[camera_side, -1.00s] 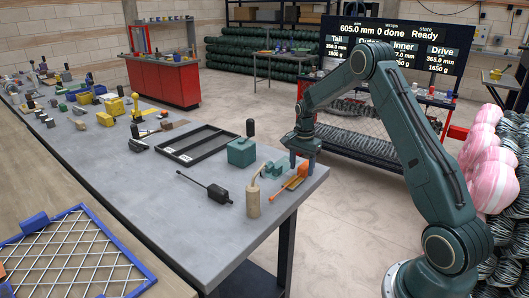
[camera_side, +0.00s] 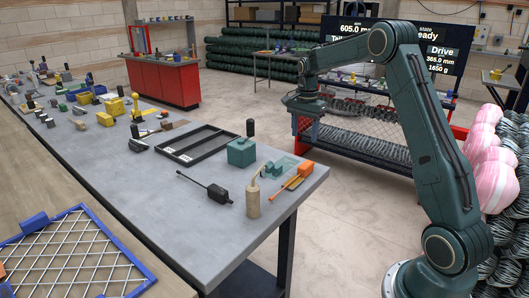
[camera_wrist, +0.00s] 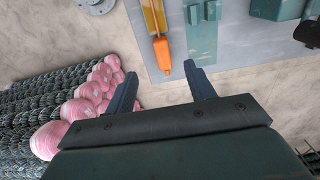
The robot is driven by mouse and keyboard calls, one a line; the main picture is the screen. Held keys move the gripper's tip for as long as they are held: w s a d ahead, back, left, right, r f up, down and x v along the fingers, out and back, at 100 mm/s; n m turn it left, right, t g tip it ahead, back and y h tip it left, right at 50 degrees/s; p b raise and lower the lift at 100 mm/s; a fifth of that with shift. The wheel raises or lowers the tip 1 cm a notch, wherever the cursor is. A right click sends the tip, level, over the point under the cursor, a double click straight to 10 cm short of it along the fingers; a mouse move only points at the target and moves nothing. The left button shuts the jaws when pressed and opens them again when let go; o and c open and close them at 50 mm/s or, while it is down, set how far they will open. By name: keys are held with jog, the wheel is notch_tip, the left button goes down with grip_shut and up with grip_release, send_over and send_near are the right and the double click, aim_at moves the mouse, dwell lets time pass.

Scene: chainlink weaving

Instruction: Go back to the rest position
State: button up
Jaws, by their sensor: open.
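My gripper (camera_side: 306,128) hangs past the right edge of the workbench (camera_side: 150,200), above the floor and clear of the bench in the side view. In the wrist view my gripper (camera_wrist: 162,88) has its two fingers spread wide, with only floor and part of the bench showing between them. It holds nothing. An orange-handled tool (camera_side: 303,169) lies at the bench's right end, apart from the gripper. Its orange end (camera_wrist: 162,52) shows beyond the fingers in the wrist view.
A teal box (camera_side: 241,153), a beige bottle (camera_side: 253,201) and a black tool (camera_side: 219,193) stand or lie on the bench. Pink-wrapped coils (camera_side: 479,155) are stacked at the right. A red-framed rack (camera_side: 350,135) stands behind my arm. The floor between is open.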

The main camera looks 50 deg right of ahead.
jog(key=s+a+r+n+t, duration=0.1)
jog(key=s+a+r+n, duration=0.4)
jog(key=a, duration=0.4)
jog(key=s+a+r+n+t, duration=0.2)
jog(key=s+a+r+n, duration=0.2)
jog(key=s+a+r, duration=0.35)
jog(key=s+a+f+n+t, duration=0.2)
jog(key=s+a+n, duration=0.7)
jog(key=s, duration=0.6)
jog(key=shift+a+t, duration=0.3)
jog(key=shift+a, duration=0.7)
dwell(0.6)
